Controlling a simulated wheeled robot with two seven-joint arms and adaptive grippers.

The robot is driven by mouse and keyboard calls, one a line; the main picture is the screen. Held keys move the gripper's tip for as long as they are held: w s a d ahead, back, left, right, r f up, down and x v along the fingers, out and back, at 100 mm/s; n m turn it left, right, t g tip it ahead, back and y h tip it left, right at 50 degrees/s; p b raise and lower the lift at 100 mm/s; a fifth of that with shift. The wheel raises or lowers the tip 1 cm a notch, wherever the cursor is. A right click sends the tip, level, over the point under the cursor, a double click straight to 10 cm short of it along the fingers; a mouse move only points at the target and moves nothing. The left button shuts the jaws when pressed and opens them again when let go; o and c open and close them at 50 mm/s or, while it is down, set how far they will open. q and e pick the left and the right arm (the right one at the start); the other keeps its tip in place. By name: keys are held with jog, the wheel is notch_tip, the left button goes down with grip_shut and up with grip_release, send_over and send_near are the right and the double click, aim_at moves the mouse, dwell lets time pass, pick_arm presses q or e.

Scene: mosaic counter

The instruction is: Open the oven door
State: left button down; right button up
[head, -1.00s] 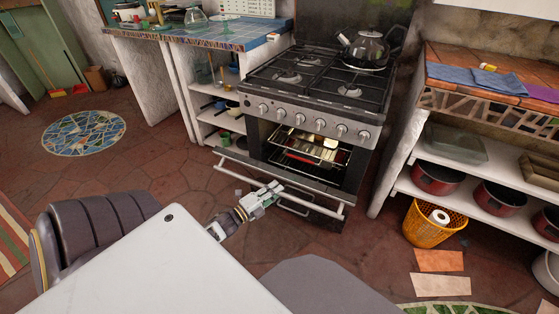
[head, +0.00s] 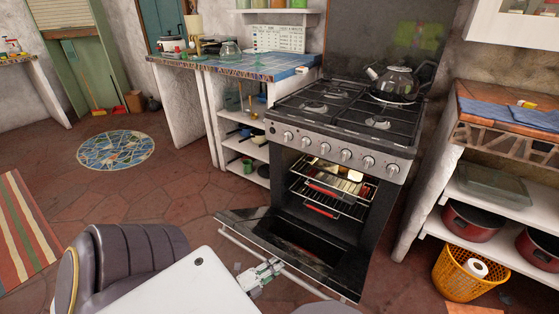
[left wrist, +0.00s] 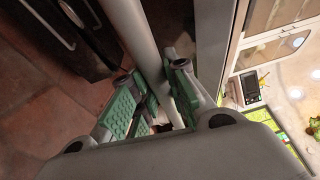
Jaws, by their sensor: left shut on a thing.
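The oven (head: 398,158) stands against the back wall, and its cavity is exposed with wire racks (head: 328,190) inside. The oven door (head: 262,229) is hinged down, with its dark inner face turned up. The door's pale bar handle (head: 318,288) runs along the outer edge. My left gripper (head: 262,273) is at the middle of this handle. In the left wrist view, the green-padded fingers of the left gripper (left wrist: 158,88) are shut on the handle bar (left wrist: 135,28), one on each side. My right gripper is not in view.
A kettle (head: 394,82) stands on the hob above. A blue-tiled counter (head: 262,66) is to the left, and shelves with red pots (head: 470,222) and a yellow basket (head: 452,268) are to the right. Free floor lies left of the door.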

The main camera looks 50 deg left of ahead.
pick_arm(q)
jog(key=s+f+b, duration=0.2)
jog(key=f+b, duration=0.1)
jog(key=f, duration=0.3)
jog(key=s+d+f+t+b, duration=0.1)
jog(key=s+f+b, duration=0.1)
jog(key=f+b, duration=0.2)
jog(key=shift+s+f+m+t, duration=0.3)
jog(key=shift+s+f, duration=0.1)
jog(key=shift+f, duration=1.25)
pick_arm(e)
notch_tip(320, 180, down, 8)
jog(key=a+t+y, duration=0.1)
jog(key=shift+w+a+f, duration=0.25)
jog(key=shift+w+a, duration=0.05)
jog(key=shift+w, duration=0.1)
pick_arm(q)
jog(key=c, duration=1.4)
grip_release()
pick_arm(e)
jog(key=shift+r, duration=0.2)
pick_arm(q)
jog(key=v, duration=1.2)
jog(key=shift+s, duration=0.1)
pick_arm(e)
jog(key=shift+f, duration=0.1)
